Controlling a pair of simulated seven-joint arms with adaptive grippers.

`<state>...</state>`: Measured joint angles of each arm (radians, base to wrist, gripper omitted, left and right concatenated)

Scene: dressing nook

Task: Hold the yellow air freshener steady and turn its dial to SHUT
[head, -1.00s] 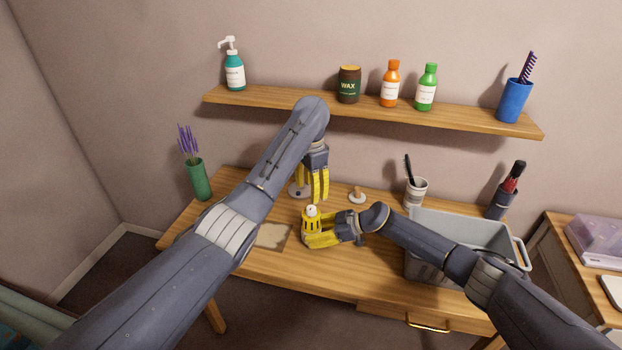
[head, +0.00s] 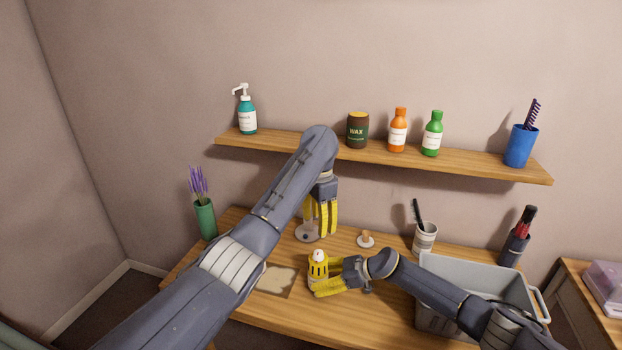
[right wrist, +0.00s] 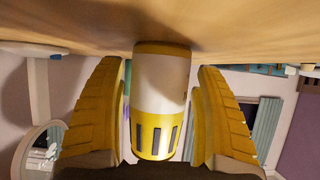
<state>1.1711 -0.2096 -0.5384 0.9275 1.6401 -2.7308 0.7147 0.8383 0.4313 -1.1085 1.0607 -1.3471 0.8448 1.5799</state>
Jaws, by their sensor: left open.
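The yellow air freshener (head: 318,270) stands upright near the middle of the desk, with a pale top in the head view. In the right wrist view its white and yellow body (right wrist: 161,85) with dark slots appears upside down between the fingers. My right gripper (head: 327,277) reaches around it from the right; a thin gap shows between fingers and body, so it looks open. The dial's setting is too small to read. My left gripper (head: 322,220) is open and empty, fingers pointing down, behind and above the freshener.
A grey round base (head: 308,234) stands behind my left gripper, and a small wooden-knobbed item (head: 366,240) lies to its right. A grey bin (head: 440,310) is at right under my right arm. A shelf (head: 470,171) with bottles hangs above. A pale patterned mat (head: 277,281) lies left.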

